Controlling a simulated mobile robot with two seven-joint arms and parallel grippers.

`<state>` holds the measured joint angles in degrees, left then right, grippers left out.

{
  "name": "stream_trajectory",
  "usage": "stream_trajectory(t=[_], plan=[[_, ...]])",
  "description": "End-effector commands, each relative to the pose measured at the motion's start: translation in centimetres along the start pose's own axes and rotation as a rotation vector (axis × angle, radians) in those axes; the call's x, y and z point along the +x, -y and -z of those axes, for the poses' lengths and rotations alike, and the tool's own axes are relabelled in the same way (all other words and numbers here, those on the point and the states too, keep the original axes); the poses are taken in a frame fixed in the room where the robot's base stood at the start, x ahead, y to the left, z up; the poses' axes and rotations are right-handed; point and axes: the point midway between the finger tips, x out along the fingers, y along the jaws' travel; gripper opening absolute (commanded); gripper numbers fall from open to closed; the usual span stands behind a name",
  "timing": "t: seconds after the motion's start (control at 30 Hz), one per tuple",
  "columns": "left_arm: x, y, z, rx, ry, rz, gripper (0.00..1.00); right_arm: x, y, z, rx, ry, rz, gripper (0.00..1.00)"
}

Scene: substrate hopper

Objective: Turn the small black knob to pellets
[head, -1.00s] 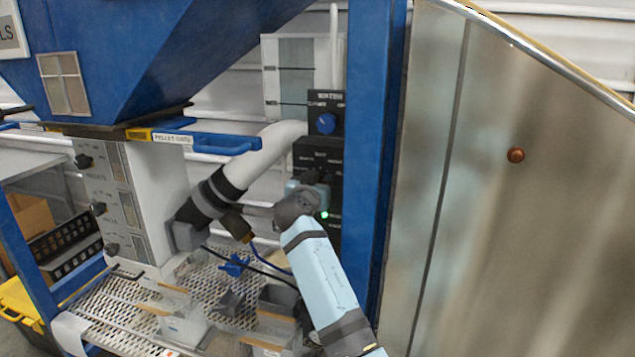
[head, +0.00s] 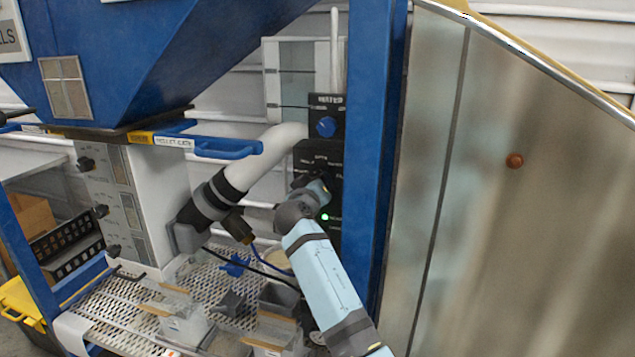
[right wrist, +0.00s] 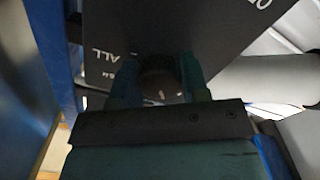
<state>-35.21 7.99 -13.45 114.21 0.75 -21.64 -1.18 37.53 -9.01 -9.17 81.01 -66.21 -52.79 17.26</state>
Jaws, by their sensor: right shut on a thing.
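The small black knob (right wrist: 162,82) sits on a black control panel (head: 323,158) with white lettering, fixed by the blue post. My right gripper (right wrist: 160,88) is shut on the knob, with one finger on each side of it in the right wrist view. In the head view my right gripper (head: 308,184) is against the lower black panel, and my wrist hides most of the knob and some lettering. The panel's words are too small or cut off to read the knob's setting. My left gripper is not in view.
A blue knob (head: 326,126) is on the panel above. A green light (head: 325,216) glows just below my gripper. A white pipe (head: 262,158) runs close on the left, and a blue post (head: 366,150) stands on the right. Trays (head: 180,322) lie on the perforated shelf (head: 110,310).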

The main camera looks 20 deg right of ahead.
Motion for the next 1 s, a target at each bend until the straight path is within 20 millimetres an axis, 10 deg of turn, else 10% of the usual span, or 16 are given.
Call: stream_trajectory(t=[1.0], plan=[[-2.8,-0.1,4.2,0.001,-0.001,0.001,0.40,0.1,-0.1,0.2,-0.751,-0.002,-0.003,0.18]])
